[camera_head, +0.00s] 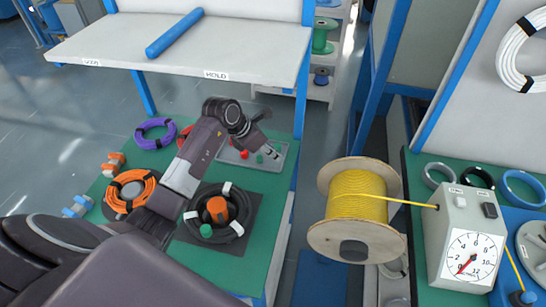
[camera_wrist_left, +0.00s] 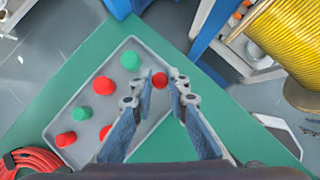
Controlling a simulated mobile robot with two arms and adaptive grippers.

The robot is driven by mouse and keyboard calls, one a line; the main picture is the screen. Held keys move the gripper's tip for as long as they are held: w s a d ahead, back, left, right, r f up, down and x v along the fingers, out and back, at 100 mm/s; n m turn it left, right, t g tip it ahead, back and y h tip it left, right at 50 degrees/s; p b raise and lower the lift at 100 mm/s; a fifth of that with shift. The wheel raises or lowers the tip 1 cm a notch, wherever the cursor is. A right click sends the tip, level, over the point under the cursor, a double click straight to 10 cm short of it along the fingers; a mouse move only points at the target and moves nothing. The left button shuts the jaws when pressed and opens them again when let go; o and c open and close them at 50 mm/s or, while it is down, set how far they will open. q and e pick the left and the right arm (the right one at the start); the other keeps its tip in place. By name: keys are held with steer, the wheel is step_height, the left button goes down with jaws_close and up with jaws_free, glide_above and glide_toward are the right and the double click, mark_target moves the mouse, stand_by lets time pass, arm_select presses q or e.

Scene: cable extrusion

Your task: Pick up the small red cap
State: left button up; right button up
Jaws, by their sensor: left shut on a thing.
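A small red cap (camera_wrist_left: 160,80) sits between the fingertips of my left gripper (camera_wrist_left: 161,82) in the left wrist view. The gripper is shut on it, over the right side of a grey tray (camera_wrist_left: 91,130). In the head view my left gripper (camera_head: 272,153) is at the right part of the tray (camera_head: 282,148), and the held cap is hard to make out there. Other red caps (camera_wrist_left: 103,85) and green caps (camera_wrist_left: 130,60) lie in the tray. My right gripper is not in view.
An orange cable coil (camera_head: 131,190) and a black coil (camera_head: 238,228) lie on the green table. A shelf (camera_head: 190,55) with a blue roll stands behind. A yellow cable spool (camera_head: 357,207) and a dial gauge box (camera_head: 465,235) are to the right.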

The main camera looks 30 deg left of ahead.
arm_select(q)
steer(key=shift+a+r, duration=0.1)
steer(key=shift+r, duration=0.75)
steer(key=s+a+b, duration=0.1)
steer(key=a, duration=0.4)
steer(key=s+a+b, duration=0.1)
steer(key=a+b, duration=0.1)
steer(key=a, duration=0.3)
steer(key=s+a+b, duration=0.1)
steer(key=s+a, duration=0.1)
steer(key=a, duration=0.4)
steer(key=shift+s+a+f+b, duration=0.1)
steer(key=shift+f+b, duration=0.1)
steer(key=shift+b, duration=0.15)
steer(key=shift+s+a+r, duration=0.1)
steer(key=shift+s+a, duration=0.05)
steer(key=shift+a, duration=0.4)
steer(key=shift+o, duration=0.7)
steer(key=shift+c, duration=1.3)
